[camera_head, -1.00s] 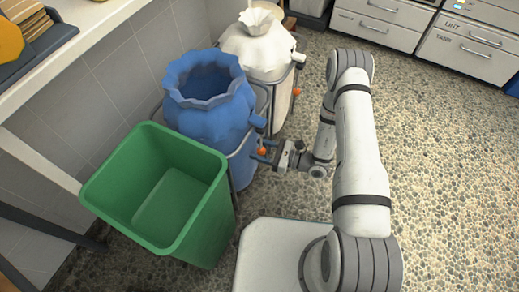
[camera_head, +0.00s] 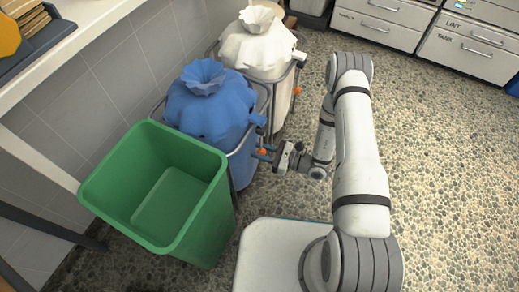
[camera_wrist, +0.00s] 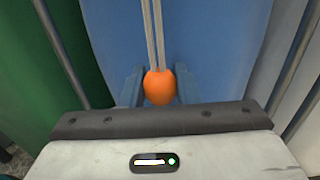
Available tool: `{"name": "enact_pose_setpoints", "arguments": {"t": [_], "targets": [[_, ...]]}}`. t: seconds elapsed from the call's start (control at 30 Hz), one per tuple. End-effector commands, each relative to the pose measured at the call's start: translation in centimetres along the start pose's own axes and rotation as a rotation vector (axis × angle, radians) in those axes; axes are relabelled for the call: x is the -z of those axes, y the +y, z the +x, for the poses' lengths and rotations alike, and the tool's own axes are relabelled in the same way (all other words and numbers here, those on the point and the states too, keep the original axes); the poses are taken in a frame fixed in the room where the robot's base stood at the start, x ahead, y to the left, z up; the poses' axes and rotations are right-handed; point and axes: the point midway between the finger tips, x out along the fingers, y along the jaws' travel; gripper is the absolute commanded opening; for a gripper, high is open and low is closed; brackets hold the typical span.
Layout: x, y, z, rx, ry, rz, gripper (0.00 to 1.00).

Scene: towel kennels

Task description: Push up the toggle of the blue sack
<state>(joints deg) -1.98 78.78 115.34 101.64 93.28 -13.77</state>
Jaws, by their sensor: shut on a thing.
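The blue sack (camera_head: 212,108) hangs in a metal frame, its neck gathered into a small ruffled opening. A blue toggle-like piece (camera_head: 258,120) sticks out from its upper right side. Below it, pale cords end in an orange bead (camera_wrist: 160,87), which also shows small in the head view (camera_head: 262,152). My gripper (camera_head: 266,153) reaches in from the right, low at the front of the blue sack. Its blue fingers stand on both sides of the bead and are shut on it. The upper cord and the toggle are out of the wrist view.
A green open bin (camera_head: 205,205) stands close in front of the blue sack. A white sack (camera_head: 258,50) with its own orange bead (camera_head: 297,91) stands behind. A tiled wall and shelf edge bound the left. The speckled floor (camera_head: 440,150) on the right is clear.

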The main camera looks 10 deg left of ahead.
Motion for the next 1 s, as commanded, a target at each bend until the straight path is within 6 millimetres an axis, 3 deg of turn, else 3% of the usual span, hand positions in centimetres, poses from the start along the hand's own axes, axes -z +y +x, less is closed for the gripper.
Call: {"name": "enact_pose_setpoints", "arguments": {"t": [0.23, 0.27, 0.5, 0.77, 1.0], "targets": [[0.5, -0.4, -0.1, 0.011, 0.011, -0.005, 0.00], [0.5, -0.4, -0.1, 0.011, 0.011, -0.005, 0.31], [0.4, -0.3, -0.1, 0.007, 0.009, -0.003, 0.50], [0.3, -0.2, -0.2, 0.006, 0.007, -0.001, 0.50], [0.1, -0.3, -3.1, 0.011, 0.008, -0.001, 0.50]]}}
